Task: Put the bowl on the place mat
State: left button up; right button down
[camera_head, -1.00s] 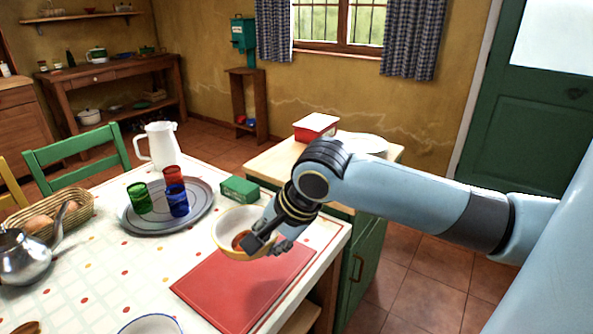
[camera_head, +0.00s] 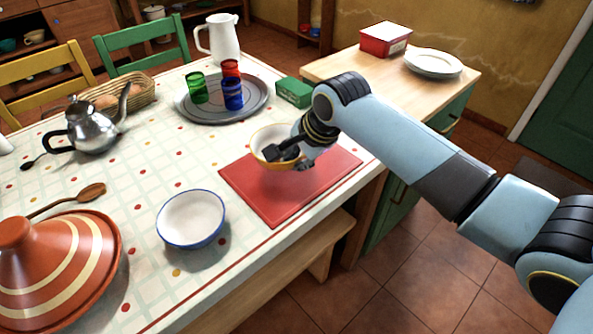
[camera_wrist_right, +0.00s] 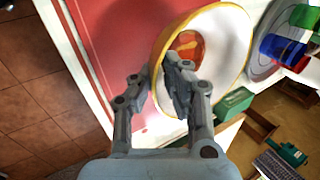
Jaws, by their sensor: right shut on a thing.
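A yellow bowl (camera_head: 266,140) with a white inside is tilted in my right gripper (camera_head: 291,158), near the far edge of the red place mat (camera_head: 285,196). My right gripper is shut on the bowl's rim. In the right wrist view, the bowl (camera_wrist_right: 232,60) shows an orange patch inside, with the gripper (camera_wrist_right: 158,80) at its rim and the red mat (camera_wrist_right: 110,40) beyond. The bowl seems to be above the table; its exact height is unclear. A second bowl, white with a blue rim (camera_head: 191,219), stands left of the mat. My left gripper is out of view.
A grey tray (camera_head: 207,113) with red, green and blue cups stands behind the bowl, beside a green box (camera_head: 293,92). A kettle (camera_head: 92,125), wooden spoon (camera_head: 72,198) and tagine (camera_head: 55,262) are at left. Most of the mat is bare.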

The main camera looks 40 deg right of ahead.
jog(key=shift+f, duration=1.75)
jog(key=shift+f, duration=0.1)
jog(key=c, duration=1.4)
grip_release()
jog(key=shift+s, duration=0.1)
jog(key=p+v, duration=0.1)
jog(key=v, duration=1.1)
jog(key=shift+p, duration=0.4)
